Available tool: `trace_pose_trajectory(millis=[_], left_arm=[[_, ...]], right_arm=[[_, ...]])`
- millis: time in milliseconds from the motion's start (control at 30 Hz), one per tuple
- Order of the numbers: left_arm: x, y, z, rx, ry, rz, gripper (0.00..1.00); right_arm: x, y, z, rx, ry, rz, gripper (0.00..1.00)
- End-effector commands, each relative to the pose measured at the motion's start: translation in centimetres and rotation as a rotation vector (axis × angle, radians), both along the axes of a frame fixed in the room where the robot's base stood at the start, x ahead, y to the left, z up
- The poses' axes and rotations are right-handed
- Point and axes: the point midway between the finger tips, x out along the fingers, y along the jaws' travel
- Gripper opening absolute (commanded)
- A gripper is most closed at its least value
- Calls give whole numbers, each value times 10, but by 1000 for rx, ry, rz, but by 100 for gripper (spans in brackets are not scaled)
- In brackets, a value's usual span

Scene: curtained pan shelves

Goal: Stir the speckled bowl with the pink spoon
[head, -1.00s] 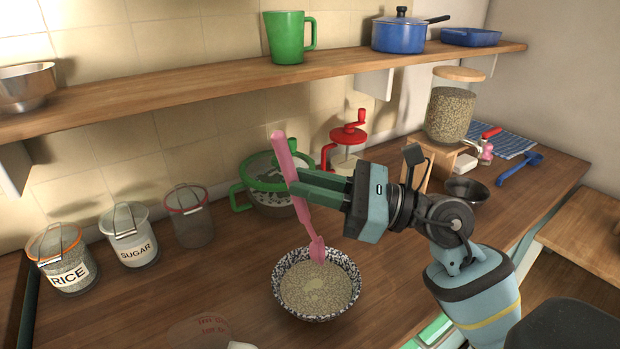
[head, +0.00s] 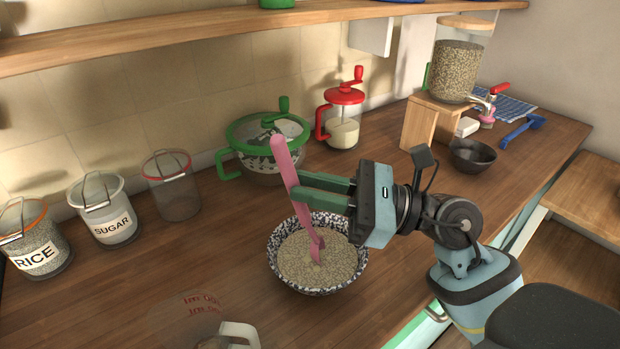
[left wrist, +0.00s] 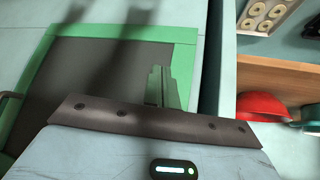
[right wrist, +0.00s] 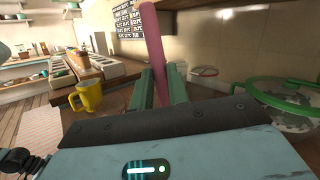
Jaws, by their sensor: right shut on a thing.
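The speckled black-and-white bowl (head: 290,284) stands upright on the wooden counter and holds pale grain (head: 325,268). My right gripper (head: 312,188) is shut on the handle of the pink spoon (head: 283,160), above the bowl. The spoon is tilted, its top leaning left, and its lower end is inside the bowl at the grain; how deep it goes is hidden. In the right wrist view the spoon handle (right wrist: 152,40) rises between the fingers. My left gripper (left wrist: 166,85) shows only in the left wrist view, fingers together and empty, away from the bowl.
Behind the bowl are a green-lidded pot (head: 262,165) and a red-topped jar (head: 343,120). Rice (head: 38,245), sugar (head: 105,215) and an empty canister (head: 172,190) stand left. A clear measuring cup (head: 195,320) is near the front. A small dark bowl (head: 472,156) is right.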

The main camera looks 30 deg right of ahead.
Motion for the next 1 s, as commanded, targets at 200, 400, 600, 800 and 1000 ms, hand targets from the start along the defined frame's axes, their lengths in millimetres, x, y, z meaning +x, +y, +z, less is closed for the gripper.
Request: trace_pose_trajectory(millis=[200,400,600,800,1000], left_arm=[[0,-2,-3,-3,4,3,0],[-1,-2,-4,-4,5,3,0],[0,-2,1,-4,-1,4,0],[-5,-2,-3,-4,9,4,0],[-8,-2,-5,-4,16,4,0]], right_arm=[[-8,-1,-4,0,-3,-2,0],[4,-8,-3,0,-3,0,0],[7,7,-2,0,-3,1,0],[0,4,-5,-2,0,-2,0],[0,0,-5,0,0,0,0]])
